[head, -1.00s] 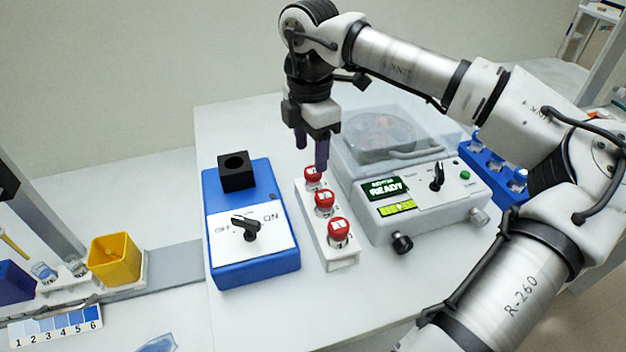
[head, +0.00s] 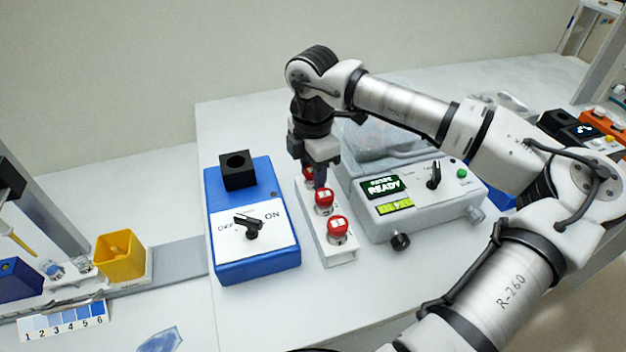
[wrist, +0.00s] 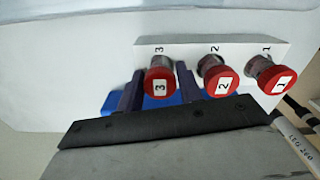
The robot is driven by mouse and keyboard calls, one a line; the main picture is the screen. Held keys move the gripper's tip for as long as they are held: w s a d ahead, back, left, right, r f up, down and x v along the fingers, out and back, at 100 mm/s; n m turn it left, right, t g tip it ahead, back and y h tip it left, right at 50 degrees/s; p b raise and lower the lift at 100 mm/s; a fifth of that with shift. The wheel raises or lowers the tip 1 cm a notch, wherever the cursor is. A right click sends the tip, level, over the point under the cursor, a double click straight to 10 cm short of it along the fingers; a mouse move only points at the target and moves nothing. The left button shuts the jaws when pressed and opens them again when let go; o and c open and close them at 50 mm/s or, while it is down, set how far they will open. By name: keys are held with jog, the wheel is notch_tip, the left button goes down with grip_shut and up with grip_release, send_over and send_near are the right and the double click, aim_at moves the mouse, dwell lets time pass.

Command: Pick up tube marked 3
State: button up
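The tube marked 3 (wrist: 160,82) has a red cap with a white "3" label and stands in the white rack (wrist: 143,45), by the rack's printed 3. In the head view its cap (head: 309,175) is partly hidden behind my gripper. My gripper (head: 317,180) points down at the far end of the rack. In the wrist view my gripper's (wrist: 158,88) two dark fingers are apart, one on each side of tube 3, with small gaps visible. The tube marked 2 (wrist: 220,84) and the tube marked 1 (wrist: 270,75) stand beside it in the same rack.
A blue box with an OFF/ON knob (head: 252,262) stands left of the rack (head: 340,257). A grey machine with a READY display (head: 425,215) stands close on its right. A yellow container (head: 119,258) is at the far left. The table in front of the rack is clear.

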jog(key=c, duration=0.5)
jog(key=shift+r, duration=0.15)
